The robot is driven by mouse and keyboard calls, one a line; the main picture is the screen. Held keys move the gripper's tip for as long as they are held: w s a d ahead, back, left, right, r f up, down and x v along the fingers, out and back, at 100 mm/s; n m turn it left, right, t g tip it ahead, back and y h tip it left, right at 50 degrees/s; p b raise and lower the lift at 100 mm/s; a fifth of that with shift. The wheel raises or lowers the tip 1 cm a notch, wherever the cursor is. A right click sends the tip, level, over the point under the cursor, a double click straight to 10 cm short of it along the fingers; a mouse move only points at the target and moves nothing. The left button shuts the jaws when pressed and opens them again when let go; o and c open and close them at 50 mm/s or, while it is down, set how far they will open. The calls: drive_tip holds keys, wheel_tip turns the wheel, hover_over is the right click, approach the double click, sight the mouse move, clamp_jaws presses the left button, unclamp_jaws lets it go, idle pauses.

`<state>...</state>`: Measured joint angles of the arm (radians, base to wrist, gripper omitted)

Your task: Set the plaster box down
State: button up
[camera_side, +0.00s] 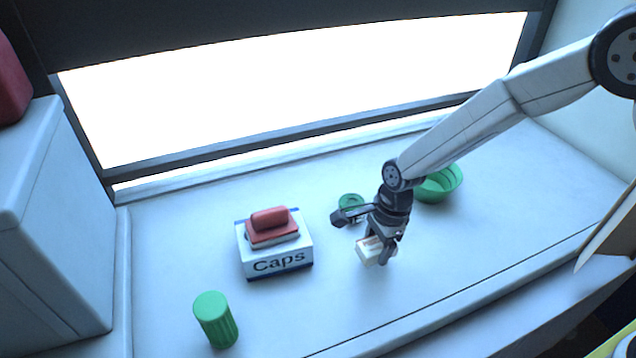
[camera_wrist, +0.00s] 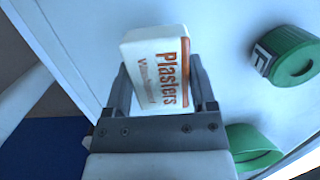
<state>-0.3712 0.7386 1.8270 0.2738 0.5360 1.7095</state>
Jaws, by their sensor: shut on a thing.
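The plaster box (camera_wrist: 157,75) is a small white box with orange lettering reading "Plasters". In the wrist view it sits between the two fingers of my gripper (camera_wrist: 160,92), which is shut on it. In the side view my gripper (camera_side: 380,246) points down with the plaster box (camera_side: 370,252) at its fingertips, over the white worktop (camera_side: 320,310). I cannot tell whether the box touches the worktop or hangs just above it.
A white "Caps" box (camera_side: 278,262) with a red-handled block (camera_side: 270,225) on top stands to the left. A green ribbed cylinder (camera_side: 216,320) stands at the front left. A green round item (camera_side: 351,203) and a green bowl (camera_side: 440,184) lie behind my gripper. The front right worktop is clear.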

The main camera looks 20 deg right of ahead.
sight(373, 254)
drive_tip(key=shift+w+a+f, duration=0.1)
drive_tip(key=shift+w+f, duration=0.2)
drive_tip(key=shift+f, duration=1.55)
drive_tip(key=shift+f, duration=0.15)
drive_tip(key=o, duration=1.1)
drive_tip(key=shift+o, duration=0.2)
drive_tip(key=shift+r, duration=0.2)
drive_tip(key=shift+d+r, duration=0.3)
drive_tip(key=shift+r, duration=1.65)
drive_tip(key=shift+d+r, duration=0.3)
drive_tip(key=shift+r, duration=1.7)
drive_tip(key=shift+d+r, duration=0.3)
drive_tip(key=shift+r, duration=1.65)
drive_tip(key=shift+s+d, duration=0.1)
